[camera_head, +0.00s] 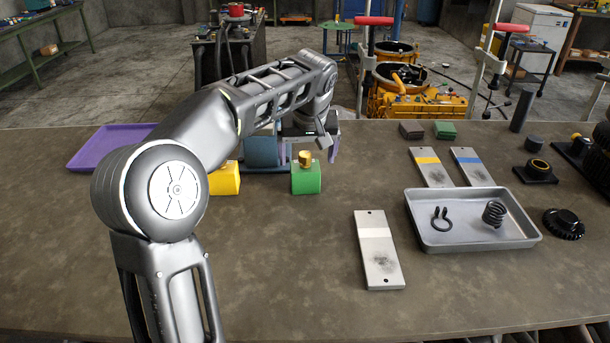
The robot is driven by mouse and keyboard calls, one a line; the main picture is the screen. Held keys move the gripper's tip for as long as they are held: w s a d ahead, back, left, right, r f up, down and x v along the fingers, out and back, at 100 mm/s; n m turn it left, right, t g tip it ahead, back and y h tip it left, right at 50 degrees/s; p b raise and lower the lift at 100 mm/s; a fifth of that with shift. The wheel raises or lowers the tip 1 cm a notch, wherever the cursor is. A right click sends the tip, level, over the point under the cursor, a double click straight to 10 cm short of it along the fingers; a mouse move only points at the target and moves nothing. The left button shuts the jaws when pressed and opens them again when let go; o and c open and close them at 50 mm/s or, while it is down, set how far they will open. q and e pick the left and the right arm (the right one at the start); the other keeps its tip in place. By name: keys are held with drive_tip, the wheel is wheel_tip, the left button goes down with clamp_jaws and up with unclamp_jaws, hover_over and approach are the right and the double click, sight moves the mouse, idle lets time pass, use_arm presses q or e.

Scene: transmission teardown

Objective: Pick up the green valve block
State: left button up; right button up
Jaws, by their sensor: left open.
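The green valve block (306,182) stands upright on the table near the middle, with a brass knob (305,158) on top. My left gripper (308,150) is open, just behind and around the height of the knob, its fingers apart to the left and right. I see no contact with the block, but the exact gap is hard to tell. My left arm crosses the view and hides part of the table to the left. My right gripper does not show.
A purple tray (104,142) lies at far left. Plates (377,268) and a grey metal tray (470,243) with a spring and clip lie to the right.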

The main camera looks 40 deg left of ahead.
sight(305, 172)
use_arm(q)
drive_tip(key=shift+x, duration=1.3)
drive_tip(key=shift+p+x, duration=0.65)
drive_tip(key=shift+x, duration=1.95)
drive_tip(key=shift+s, duration=0.2)
clamp_jaws()
drive_tip(key=shift+a, duration=0.1)
